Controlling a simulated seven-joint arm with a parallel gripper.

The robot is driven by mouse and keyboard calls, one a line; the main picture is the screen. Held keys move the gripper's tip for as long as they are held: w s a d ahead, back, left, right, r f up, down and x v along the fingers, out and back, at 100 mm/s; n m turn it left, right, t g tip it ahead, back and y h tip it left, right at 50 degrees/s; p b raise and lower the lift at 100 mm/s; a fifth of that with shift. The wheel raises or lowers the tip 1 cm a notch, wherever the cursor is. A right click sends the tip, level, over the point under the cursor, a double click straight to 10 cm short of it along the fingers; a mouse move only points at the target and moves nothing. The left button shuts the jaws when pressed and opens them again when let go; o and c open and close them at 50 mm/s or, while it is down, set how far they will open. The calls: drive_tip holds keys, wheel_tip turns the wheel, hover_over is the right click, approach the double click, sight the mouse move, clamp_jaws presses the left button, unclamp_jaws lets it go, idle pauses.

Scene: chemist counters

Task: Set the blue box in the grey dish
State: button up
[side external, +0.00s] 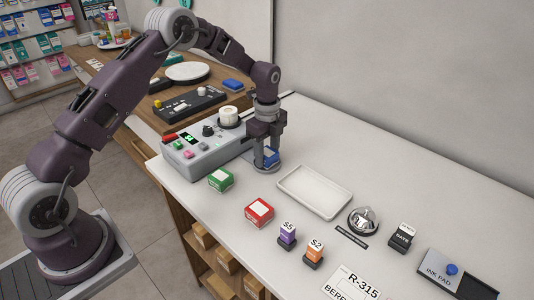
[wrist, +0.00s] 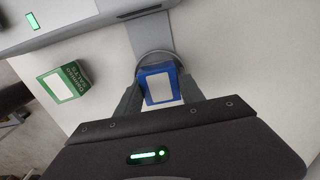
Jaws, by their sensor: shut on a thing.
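The blue box (wrist: 159,72), with a pale label on top, is between the two fingers of my gripper (wrist: 157,95) in the wrist view. My gripper is shut on it. In the side view the box (side external: 271,156) shows partly behind the fingers, low over the counter beside the grey machine. The grey dish is round and mostly hidden; its curved rim (wrist: 153,53) shows just behind the box in the wrist view. The box overlaps the dish, but I cannot tell whether it touches the dish's floor.
A grey machine with buttons (side external: 207,148) stands close on the left. A green box (side external: 221,180), a red box (side external: 259,212) and a white rectangular tray (side external: 315,191) lie nearby. Stamps, a bell (side external: 363,220) and an ink pad (side external: 455,272) are further right. The counter along the wall is clear.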

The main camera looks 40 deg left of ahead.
sight(267, 152)
drive_tip(key=shift+f, duration=0.3)
drive_tip(key=o, duration=1.4)
drive_tip(key=s+d+r+n, duration=0.1)
drive_tip(key=s+r, duration=0.1)
drive_tip(key=r, duration=0.6)
drive_tip(key=s+d+r+n+t, duration=0.1)
drive_tip(key=s+r+n, duration=0.1)
drive_tip(key=r, duration=0.5)
drive_tip(key=s+d+r+n, duration=0.1)
drive_tip(key=s+r, duration=0.2)
drive_tip(key=r, duration=0.5)
drive_tip(key=s+d+r+n+t, duration=0.2)
drive_tip(key=s+r+n, duration=0.35)
drive_tip(key=s, duration=0.55)
drive_tip(key=s+n+t, duration=0.1)
drive_tip(key=s+n, duration=0.1)
drive_tip(key=s, duration=0.3)
drive_tip(key=s+d+f+n, duration=0.1)
drive_tip(key=s+n, duration=0.2)
drive_tip(key=s, duration=0.3)
drive_tip(key=s+d+f+n+t, duration=0.1)
drive_tip(key=s+n, duration=0.2)
drive_tip(key=s, duration=0.3)
drive_tip(key=shift+f+n+t, duration=0.25)
drive_tip(key=shift+t, duration=0.05)
drive_tip(key=shift+a, duration=0.1)
